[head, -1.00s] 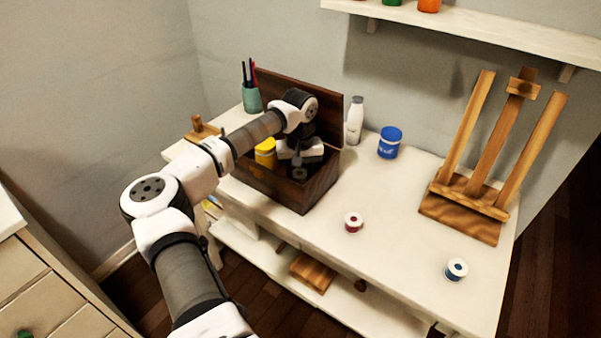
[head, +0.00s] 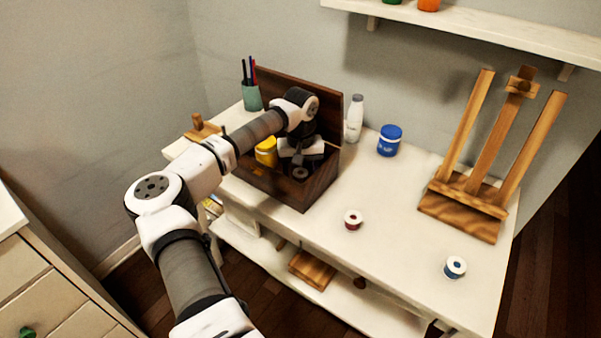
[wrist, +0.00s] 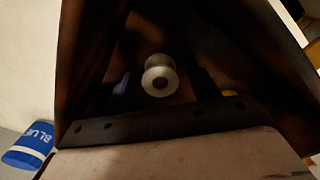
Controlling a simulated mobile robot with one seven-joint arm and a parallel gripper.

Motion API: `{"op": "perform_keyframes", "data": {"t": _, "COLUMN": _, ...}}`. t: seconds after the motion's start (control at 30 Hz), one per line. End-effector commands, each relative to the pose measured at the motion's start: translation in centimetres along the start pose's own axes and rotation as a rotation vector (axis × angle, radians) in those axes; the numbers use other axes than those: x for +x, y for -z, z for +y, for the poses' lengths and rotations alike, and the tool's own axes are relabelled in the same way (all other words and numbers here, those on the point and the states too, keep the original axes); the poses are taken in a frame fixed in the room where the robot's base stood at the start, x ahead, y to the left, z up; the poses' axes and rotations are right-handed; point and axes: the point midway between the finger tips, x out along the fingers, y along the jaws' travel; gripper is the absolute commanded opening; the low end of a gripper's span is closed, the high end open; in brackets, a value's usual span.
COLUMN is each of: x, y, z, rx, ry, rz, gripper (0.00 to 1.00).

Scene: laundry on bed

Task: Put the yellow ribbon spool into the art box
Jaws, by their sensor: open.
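The art box (head: 275,187) is a dark wooden box with its lid raised at the back, standing on the white desk. My gripper (head: 299,168) points down into its right part, open; its fingertips are hard to make out. In the wrist view, a pale spool (wrist: 160,75) lies inside the dark box (wrist: 265,60), ahead of my gripper and apart from its palm. The colour of its ribbon is too dark to tell. I cannot see this spool in the head view, where the box wall and gripper block the inside.
A yellow jar (head: 266,152) stands in the box's left part. A red spool (head: 353,220) and a blue spool (head: 455,267) stand on the desk (head: 400,235). A white bottle (head: 354,119), a blue jar (head: 389,141), a pen cup (head: 252,97) and an easel (head: 465,205) stand around.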

Motion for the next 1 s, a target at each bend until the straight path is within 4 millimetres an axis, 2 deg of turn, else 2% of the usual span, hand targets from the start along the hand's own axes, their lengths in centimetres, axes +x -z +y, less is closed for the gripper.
{"op": "perform_keyframes", "data": {"t": 0.2, "x": -3.7, "y": 0.1, "z": 0.0, "rx": -0.001, "ry": 0.001, "rz": 0.006, "gripper": 0.59}}
{"op": "perform_keyframes", "data": {"t": 0.4, "x": -6.4, "y": 0.1, "z": 0.0, "rx": -0.001, "ry": -0.001, "rz": 0.003, "gripper": 0.59}}
{"op": "perform_keyframes", "data": {"t": 0.53, "x": -7.1, "y": 0.1, "z": 0.0, "rx": 0.000, "ry": 0.000, "rz": 0.002, "gripper": 0.59}}
{"op": "perform_keyframes", "data": {"t": 0.83, "x": -7.2, "y": 0.0, "z": 0.1, "rx": 0.000, "ry": -0.003, "rz": 0.002, "gripper": 0.59}}
{"op": "perform_keyframes", "data": {"t": 0.93, "x": -7.7, "y": 0.0, "z": 0.8, "rx": -0.003, "ry": -0.030, "rz": 0.012, "gripper": 0.59}}
{"op": "perform_keyframes", "data": {"t": 1.0, "x": -8.6, "y": -0.1, "z": 1.9, "rx": -0.005, "ry": -0.074, "rz": 0.026, "gripper": 0.59}}
